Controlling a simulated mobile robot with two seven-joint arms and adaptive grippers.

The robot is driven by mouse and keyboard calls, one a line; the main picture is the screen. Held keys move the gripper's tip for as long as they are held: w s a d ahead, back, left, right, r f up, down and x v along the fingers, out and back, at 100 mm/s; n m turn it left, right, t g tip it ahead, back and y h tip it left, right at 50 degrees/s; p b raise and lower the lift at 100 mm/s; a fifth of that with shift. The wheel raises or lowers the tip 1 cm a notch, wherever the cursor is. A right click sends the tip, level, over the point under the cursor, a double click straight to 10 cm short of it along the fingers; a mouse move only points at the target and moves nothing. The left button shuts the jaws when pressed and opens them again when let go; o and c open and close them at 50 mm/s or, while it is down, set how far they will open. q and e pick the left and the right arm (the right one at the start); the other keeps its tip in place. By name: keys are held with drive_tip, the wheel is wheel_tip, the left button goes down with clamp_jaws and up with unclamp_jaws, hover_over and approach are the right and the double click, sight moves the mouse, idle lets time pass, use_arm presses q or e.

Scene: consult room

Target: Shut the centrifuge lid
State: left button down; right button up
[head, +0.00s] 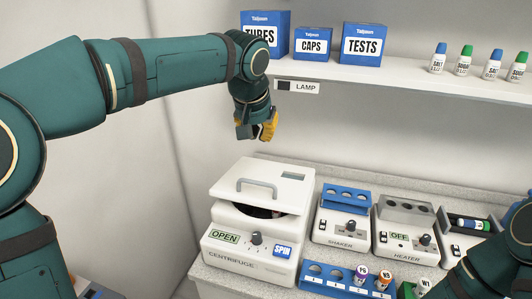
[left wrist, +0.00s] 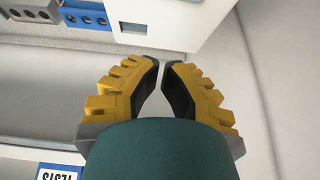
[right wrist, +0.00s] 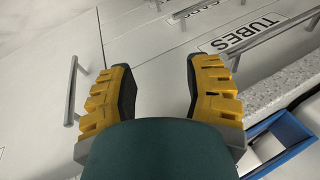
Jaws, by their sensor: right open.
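The white centrifuge (head: 250,262) stands at the left end of the counter. Its lid (head: 262,174), with a grey handle (head: 257,187), is raised and tilted, and the dark bowl (head: 262,211) shows in the gap under its front edge. Its front display reads OPEN. My left gripper (head: 265,132) hangs above and behind the lid, below the shelf, apart from it. In the left wrist view its fingertips (left wrist: 161,66) nearly meet with nothing between them. My right gripper (right wrist: 160,75) is open and empty, over cabinet fronts with bar handles.
A shaker (head: 340,226) and a heater (head: 401,238) stand right of the centrifuge. A blue rack (head: 335,279) with capped tubes is in front. A shelf (head: 400,80) with boxes and bottles runs above. My right arm covers the lower right corner. The space above the lid is clear.

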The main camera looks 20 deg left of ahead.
use_arm(q)
hover_over(260, 185)
drive_tip(key=w, duration=0.3)
wheel_tip(260, 185, down, 10)
drive_tip(key=r, duration=0.1)
drive_tip(key=f, duration=0.1)
drive_tip(key=f+b, duration=0.1)
drive_tip(key=shift+s+f, duration=0.3)
drive_tip(key=shift+s, duration=0.1)
drive_tip(key=shift+s+f, duration=0.25)
drive_tip(key=shift+f, duration=0.4)
use_arm(e)
drive_tip(key=shift+s+f, duration=0.15)
drive_tip(key=shift+f, duration=0.6)
